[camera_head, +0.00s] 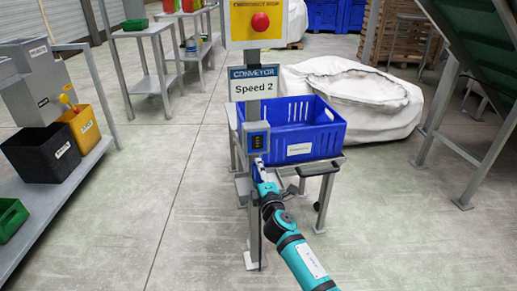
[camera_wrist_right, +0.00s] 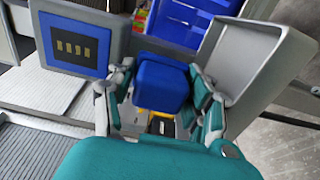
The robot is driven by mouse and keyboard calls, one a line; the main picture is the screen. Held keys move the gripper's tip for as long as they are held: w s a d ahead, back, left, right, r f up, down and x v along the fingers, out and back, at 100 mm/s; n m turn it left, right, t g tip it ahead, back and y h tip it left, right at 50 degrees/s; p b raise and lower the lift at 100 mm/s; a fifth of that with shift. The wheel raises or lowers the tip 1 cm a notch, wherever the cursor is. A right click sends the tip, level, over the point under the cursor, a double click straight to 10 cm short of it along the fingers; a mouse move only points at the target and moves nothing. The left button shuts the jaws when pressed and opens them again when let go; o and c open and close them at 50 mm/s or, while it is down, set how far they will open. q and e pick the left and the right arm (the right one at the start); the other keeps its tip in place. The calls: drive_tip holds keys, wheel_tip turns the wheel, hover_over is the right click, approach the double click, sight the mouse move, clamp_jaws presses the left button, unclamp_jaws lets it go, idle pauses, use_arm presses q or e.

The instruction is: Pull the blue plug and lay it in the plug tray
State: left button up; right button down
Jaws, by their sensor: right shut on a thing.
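The blue plug (camera_wrist_right: 162,85) is between the fingers of my right gripper (camera_wrist_right: 163,100), which is shut on it. In the wrist view the socket panel (camera_wrist_right: 72,47) stands left of the plug, its blue face bare with several slots showing; the plug is apart from it. A grey open tray (camera_wrist_right: 262,62), which looks like the plug tray, is tilted in that view just right of the gripper. In the head view my right gripper (camera_head: 261,172) is just below the socket panel (camera_head: 257,143), and the plug is too small to make out. My left gripper is not in view.
A blue crate (camera_head: 325,135) stands close behind the gripper on a grey stand. The conveyor post carries a "Speed 2" sign (camera_head: 258,92) and a red stop button (camera_head: 260,22). A white sack (camera_head: 380,105) lies behind. Bins stand on the left bench (camera_head: 45,222). The floor between is clear.

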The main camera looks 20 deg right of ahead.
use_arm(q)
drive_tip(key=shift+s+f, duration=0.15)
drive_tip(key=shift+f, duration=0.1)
use_arm(e)
drive_tip(key=shift+f, duration=0.5)
drive_tip(key=shift+c, duration=2.2)
unclamp_jaws()
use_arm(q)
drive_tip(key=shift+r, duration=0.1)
use_arm(e)
drive_tip(key=shift+s+f, duration=0.1)
drive_tip(key=shift+s, duration=0.05)
drive_tip(key=shift+s+f, duration=0.1)
drive_tip(key=shift+s, duration=0.15)
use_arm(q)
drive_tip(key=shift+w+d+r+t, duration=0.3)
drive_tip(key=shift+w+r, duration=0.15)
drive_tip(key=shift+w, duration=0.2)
use_arm(e)
drive_tip(key=s+a+r, duration=0.1)
drive_tip(key=s, duration=1.9)
drive_tip(key=shift+r, duration=0.3)
